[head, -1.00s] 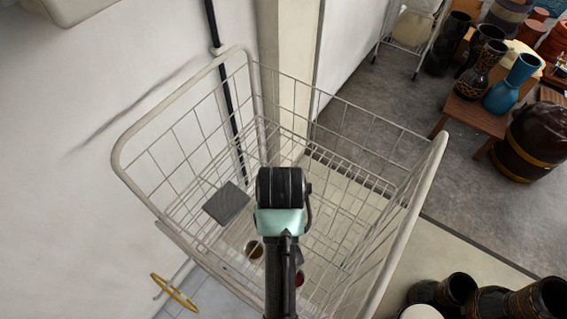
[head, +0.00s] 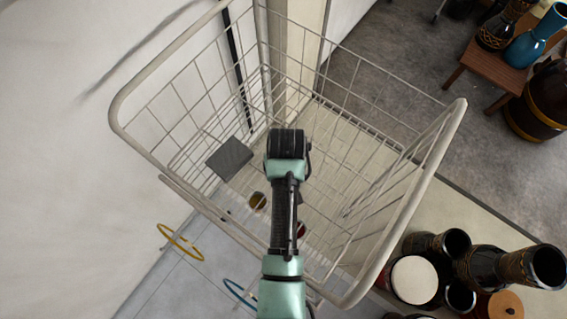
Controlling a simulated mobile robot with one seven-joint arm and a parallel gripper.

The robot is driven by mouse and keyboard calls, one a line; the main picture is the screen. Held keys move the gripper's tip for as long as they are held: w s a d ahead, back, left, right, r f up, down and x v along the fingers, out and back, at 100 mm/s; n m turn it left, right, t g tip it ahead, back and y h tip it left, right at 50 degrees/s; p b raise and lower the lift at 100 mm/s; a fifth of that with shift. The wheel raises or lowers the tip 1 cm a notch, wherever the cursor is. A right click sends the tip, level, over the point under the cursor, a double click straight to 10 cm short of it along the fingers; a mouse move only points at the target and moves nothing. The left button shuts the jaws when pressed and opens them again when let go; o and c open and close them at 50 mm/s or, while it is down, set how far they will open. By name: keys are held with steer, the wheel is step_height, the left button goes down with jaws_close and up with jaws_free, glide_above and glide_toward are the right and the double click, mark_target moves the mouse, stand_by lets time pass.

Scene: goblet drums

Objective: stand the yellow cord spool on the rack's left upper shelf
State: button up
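The rack (head: 440,150) is a white wire frame filling the middle of the head view, with mesh sides and shelves seen from above. A small round dark-yellow thing (head: 258,201) shows low through its wires, just left of my arm. It may be the yellow cord spool, but it is too small and partly covered to be sure. A small red thing (head: 301,230) shows right of my arm. My arm crosses over the rack and hides part of its inside. My gripper cannot be made out.
A dark grey flat panel (head: 230,158) sits at the rack's left side. A yellow ring (head: 180,242) and a blue ring (head: 240,293) lie outside it at lower left. Several dark drums (head: 485,270) crowd the lower right. A wooden stool (head: 485,75) holds more drums.

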steer(key=shift+f, duration=0.3)
steer(key=shift+f, duration=0.15)
steer(key=o, duration=1.4)
